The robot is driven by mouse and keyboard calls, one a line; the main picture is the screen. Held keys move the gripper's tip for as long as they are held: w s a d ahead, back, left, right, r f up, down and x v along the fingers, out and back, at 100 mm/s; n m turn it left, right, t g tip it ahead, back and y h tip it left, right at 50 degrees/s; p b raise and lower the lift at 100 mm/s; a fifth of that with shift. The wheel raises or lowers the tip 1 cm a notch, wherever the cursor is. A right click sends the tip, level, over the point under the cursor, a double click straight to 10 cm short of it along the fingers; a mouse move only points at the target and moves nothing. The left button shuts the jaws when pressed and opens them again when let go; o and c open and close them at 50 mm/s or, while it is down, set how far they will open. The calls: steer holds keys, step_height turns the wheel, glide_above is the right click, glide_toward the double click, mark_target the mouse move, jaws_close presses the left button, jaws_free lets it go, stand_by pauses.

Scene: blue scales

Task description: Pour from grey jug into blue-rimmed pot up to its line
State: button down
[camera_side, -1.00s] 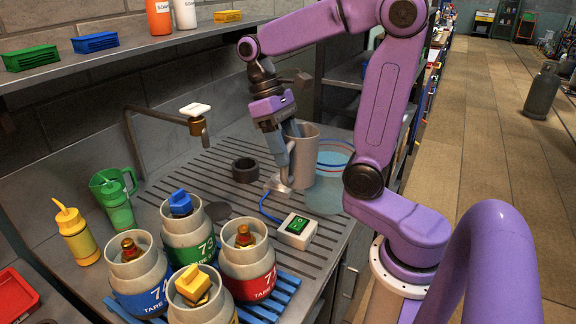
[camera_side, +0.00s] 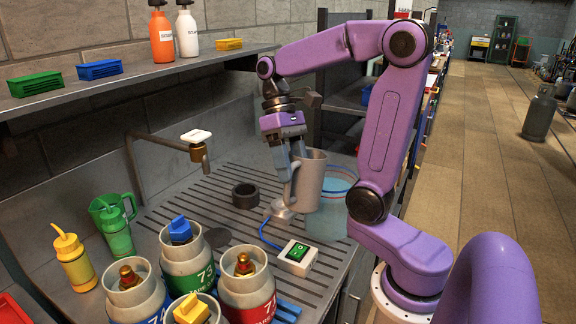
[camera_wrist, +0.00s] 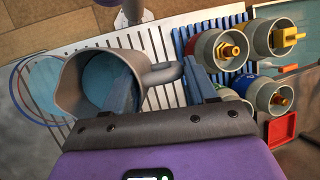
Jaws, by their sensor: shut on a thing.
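The grey jug (camera_side: 311,183) is in my gripper (camera_side: 294,172), which is shut on its handle. The jug looks nearly upright in the side view, beside the pot and overlapping its left edge. In the wrist view the jug (camera_wrist: 72,85) shows its open mouth with blue inside, and its handle lies between the fingers of my gripper (camera_wrist: 160,82). The clear blue-rimmed pot (camera_side: 338,215) stands to the right of the jug, with a red line below its rim. The pot's rim (camera_wrist: 17,88) shows at the left edge of the wrist view. Its fill level is unclear.
A white box with a green switch (camera_side: 297,256) stands in front of the pot, with a blue cable. A dark ring (camera_side: 245,195) lies on the slatted bench. Several gas cylinders (camera_side: 188,262) stand at front left. A tap (camera_side: 197,150) hangs at the back.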

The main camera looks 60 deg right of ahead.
steer(key=shift+s+d+f+y, duration=0.1)
steer(key=shift+d+f+y, duration=0.15)
steer(key=shift+d+y, duration=0.35)
steer(key=shift+w+d+f+y, duration=0.1)
steer(key=shift+d+f+y, duration=0.15)
steer(key=shift+d, duration=0.6)
steer(key=shift+s+d+f+y, duration=0.1)
steer(key=shift+d+f+y, duration=0.1)
steer(key=shift+d+y, duration=0.4)
steer(key=shift+d, duration=0.15)
steer(key=shift+d+f+n, duration=0.1)
steer(key=shift+d+n, duration=0.05)
steer(key=shift+n, duration=0.15)
steer(key=shift+d+y, duration=0.1)
steer(key=shift+y, duration=0.35)
steer(key=shift+f, duration=0.1)
steer(key=shift+d+y, duration=0.3)
steer(key=shift+y, duration=0.4)
steer(key=shift+d, duration=0.1)
